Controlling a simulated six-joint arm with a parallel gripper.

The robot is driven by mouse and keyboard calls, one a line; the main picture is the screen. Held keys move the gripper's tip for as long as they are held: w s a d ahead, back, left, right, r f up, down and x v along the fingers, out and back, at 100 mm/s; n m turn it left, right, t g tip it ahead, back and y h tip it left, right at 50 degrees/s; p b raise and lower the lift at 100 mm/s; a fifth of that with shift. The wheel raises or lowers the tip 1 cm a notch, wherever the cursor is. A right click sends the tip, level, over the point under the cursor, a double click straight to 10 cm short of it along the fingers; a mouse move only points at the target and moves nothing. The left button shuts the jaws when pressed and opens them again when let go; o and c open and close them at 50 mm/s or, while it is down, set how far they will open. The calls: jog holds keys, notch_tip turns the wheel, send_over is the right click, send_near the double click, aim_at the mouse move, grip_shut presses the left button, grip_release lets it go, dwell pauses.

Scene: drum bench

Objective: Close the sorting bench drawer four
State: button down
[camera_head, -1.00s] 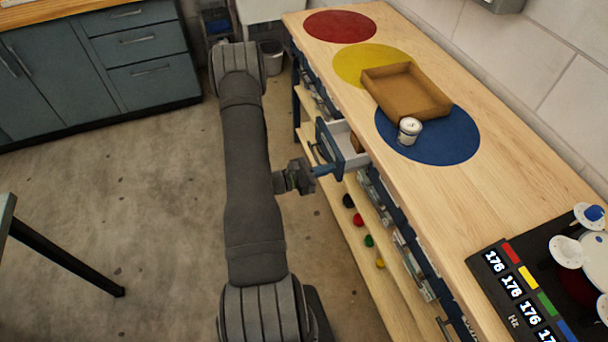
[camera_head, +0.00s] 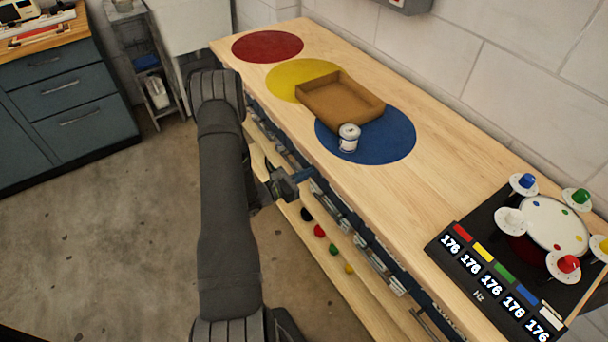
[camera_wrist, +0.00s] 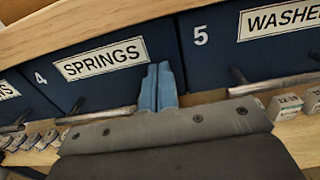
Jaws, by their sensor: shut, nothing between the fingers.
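Drawer four, with a dark blue front (camera_wrist: 132,75) marked "4" and "SPRINGS", shows in the wrist view. Its front looks about level with its neighbour, drawer five (camera_wrist: 215,65). A metal bar handle (camera_wrist: 100,116) runs along its lower edge. My gripper (camera_wrist: 158,85) has its blue fingers together with nothing between them. They are at the right end of drawer four's front, near the seam with drawer five; I cannot tell whether they touch. In the head view my gripper (camera_head: 304,174) is at the bench's drawer row, and no drawer box sticks out there.
The wooden bench top (camera_head: 450,190) carries a brown tray (camera_head: 345,85), a white can (camera_head: 349,138) and a drum set (camera_head: 555,225). Small coloured balls (camera_head: 319,230) lie on the shelf below. Open floor (camera_head: 110,230) lies to the left.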

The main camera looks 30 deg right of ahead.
jog(key=shift+d+r, duration=0.15)
jog(key=shift+d, duration=0.2)
jog(key=a, duration=1.4)
jog(key=shift+a, duration=0.4)
jog(key=d, duration=1.4)
